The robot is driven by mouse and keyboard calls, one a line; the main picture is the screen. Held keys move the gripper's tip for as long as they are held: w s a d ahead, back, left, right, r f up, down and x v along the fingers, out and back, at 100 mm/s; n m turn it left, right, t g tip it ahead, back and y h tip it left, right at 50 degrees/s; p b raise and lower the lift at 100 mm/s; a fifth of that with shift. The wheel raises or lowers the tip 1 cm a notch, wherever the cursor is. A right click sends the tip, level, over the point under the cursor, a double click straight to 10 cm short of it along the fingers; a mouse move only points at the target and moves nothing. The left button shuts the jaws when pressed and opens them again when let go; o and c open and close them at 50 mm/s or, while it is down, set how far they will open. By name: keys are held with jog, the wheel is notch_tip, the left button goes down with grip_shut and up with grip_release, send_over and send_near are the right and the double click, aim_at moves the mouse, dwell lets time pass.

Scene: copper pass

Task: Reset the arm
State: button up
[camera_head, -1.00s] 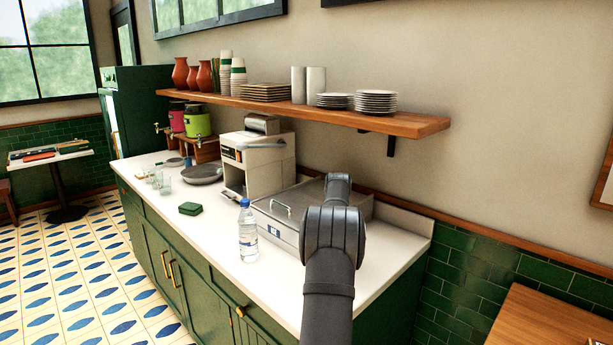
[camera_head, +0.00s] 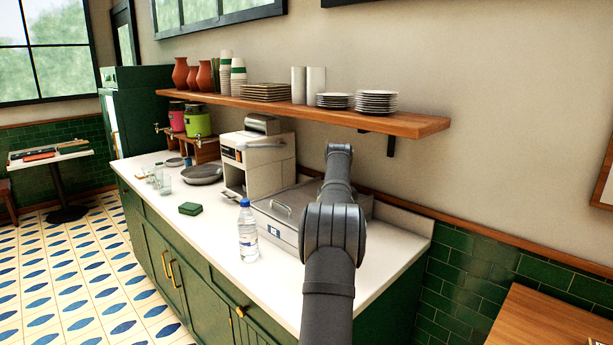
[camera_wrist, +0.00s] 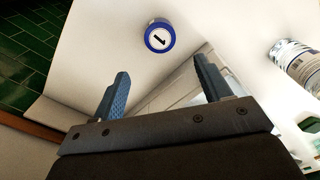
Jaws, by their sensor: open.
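My gripper (camera_wrist: 161,86) is open in the wrist view, with its two blue ridged fingers apart and nothing between them. It is over the white counter (camera_head: 225,225). In the head view my own arm stands in front of the counter's right part, and the gripper is hidden behind it or out of sight.
A water bottle (camera_head: 247,232) stands upright left of my arm. It also shows in the wrist view (camera_wrist: 294,62). A grey lidded metal box (camera_head: 275,226) is behind it. A blue-rimmed round object (camera_wrist: 160,36) marked 1 is on the counter. A wooden shelf (camera_head: 415,124) overhangs.

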notch_tip(320, 180, down, 13)
jog(key=shift+s, duration=0.1)
jog(key=r, duration=0.5)
jog(key=shift+s+d+r, duration=0.15)
jog(key=shift+d, duration=0.2)
jog(key=s+d+r+m, duration=0.2)
jog(key=s+d+r, duration=0.2)
jog(key=s+d, duration=0.65)
jog(key=s+d+r+m, duration=0.25)
jog(key=s+d, duration=0.55)
jog(key=d, duration=0.5)
jog(key=s+d+m, duration=0.3)
jog(key=s+d, duration=0.2)
jog(key=s, duration=0.6)
jog(key=s+d+m, duration=0.2)
jog(key=s+d, duration=0.3)
jog(key=s, duration=0.7)
jog(key=s+d+m, duration=0.3)
jog(key=s+d, duration=0.2)
jog(key=s, duration=0.7)
jog(key=shift+s+f+m, duration=0.15)
jog(key=shift+s+m, duration=0.1)
jog(key=shift+m, duration=0.1)
jog(key=shift+w, duration=0.1)
